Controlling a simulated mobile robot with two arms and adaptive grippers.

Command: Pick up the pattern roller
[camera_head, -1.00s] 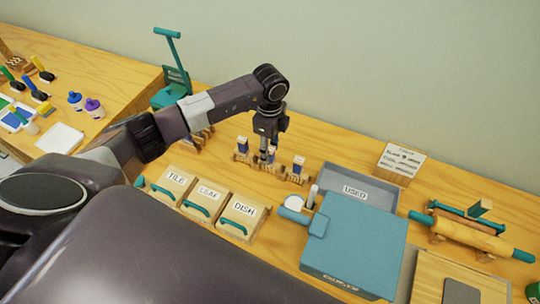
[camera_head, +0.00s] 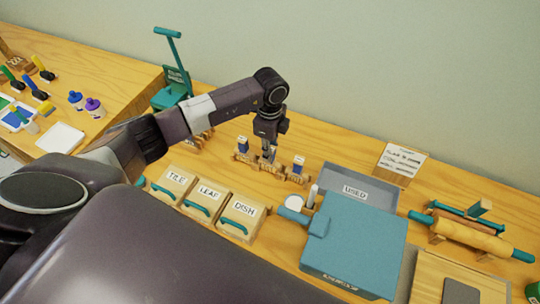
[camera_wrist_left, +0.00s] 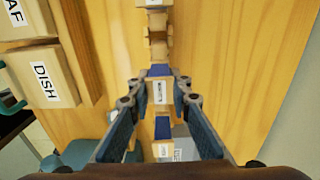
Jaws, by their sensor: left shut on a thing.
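Three small pattern rollers with blue tops and white labels stand in a row on wooden holders. My left gripper (camera_head: 269,148) points down over the middle pattern roller (camera_wrist_left: 160,91). In the left wrist view its fingers (camera_wrist_left: 157,98) are on both sides of that roller, shut on it. The roller still appears in line with the row. The left roller (camera_head: 243,143) and right roller (camera_head: 298,164) stand beside it in the head view. The label wording is too small to read. My right gripper is not in view.
Wooden boxes marked TILE (camera_head: 174,179), LEAF and DISH stand in front of the rollers. A grey tray marked USED (camera_head: 340,179) and a teal slab-like box (camera_head: 355,245) are to the right. A rolling pin (camera_head: 470,236) lies farther right. Bare table shows behind the row.

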